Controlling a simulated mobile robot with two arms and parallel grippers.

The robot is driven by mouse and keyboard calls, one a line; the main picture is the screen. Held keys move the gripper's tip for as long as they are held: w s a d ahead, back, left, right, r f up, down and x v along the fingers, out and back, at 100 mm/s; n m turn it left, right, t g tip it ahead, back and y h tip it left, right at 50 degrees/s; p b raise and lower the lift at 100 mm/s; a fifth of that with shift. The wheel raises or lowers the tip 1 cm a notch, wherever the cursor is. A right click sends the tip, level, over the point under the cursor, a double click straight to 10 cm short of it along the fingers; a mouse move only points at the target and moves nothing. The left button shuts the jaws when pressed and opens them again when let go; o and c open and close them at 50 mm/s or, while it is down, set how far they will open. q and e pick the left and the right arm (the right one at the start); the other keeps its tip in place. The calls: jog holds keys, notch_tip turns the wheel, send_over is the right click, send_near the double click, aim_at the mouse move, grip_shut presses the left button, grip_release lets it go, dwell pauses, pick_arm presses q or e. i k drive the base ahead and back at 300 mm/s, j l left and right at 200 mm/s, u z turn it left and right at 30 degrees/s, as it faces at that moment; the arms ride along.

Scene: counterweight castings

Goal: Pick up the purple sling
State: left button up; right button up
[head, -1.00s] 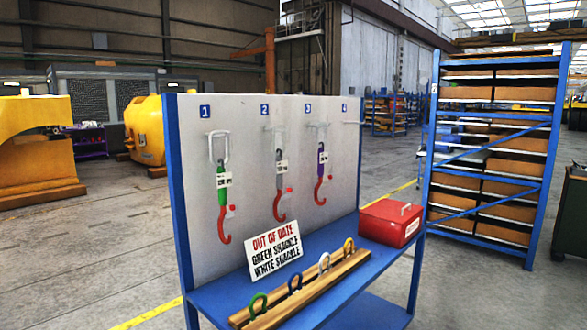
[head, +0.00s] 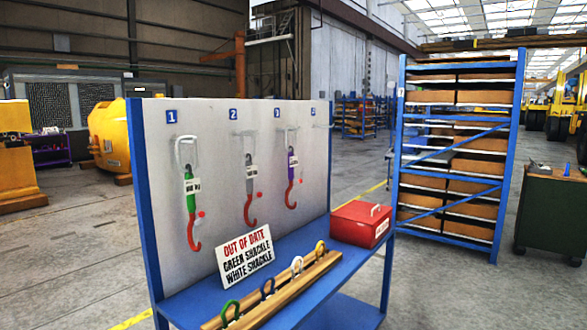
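The purple sling (head: 292,163) hangs on the grey-white board (head: 215,130) from the hook numbered 3. It has a short purple strap with a white tag and a red hook at its lower end. A grey sling (head: 249,180) hangs to its left under number 2, and a green sling (head: 190,190) hangs under number 1. The hook numbered 4 (head: 322,126) at the right end is bare. Neither of my grippers is in the head view.
A blue bench shelf (head: 345,268) juts out below the board. On it are an "out of date: green shackle, white shackle" sign (head: 246,256), a wooden rack (head: 285,290) with coloured shackles and a red box (head: 360,223). Blue shelving (head: 508,150) and a green cabinet (head: 552,220) stand right.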

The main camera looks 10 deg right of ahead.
aim_at(292, 160)
jog(key=i+l+u, duration=0.1)
jog(key=u, duration=0.6)
jog(key=i+l+u, duration=0.15)
jog(key=l+u, duration=0.15)
jog(key=l, duration=0.25)
jog(key=i+l+u, duration=0.1)
jog(key=l+u, duration=0.15)
jog(key=l, duration=0.35)
jog(key=i+l+u, duration=0.1)
jog(key=l+u, duration=0.2)
jog(key=l, duration=0.3)
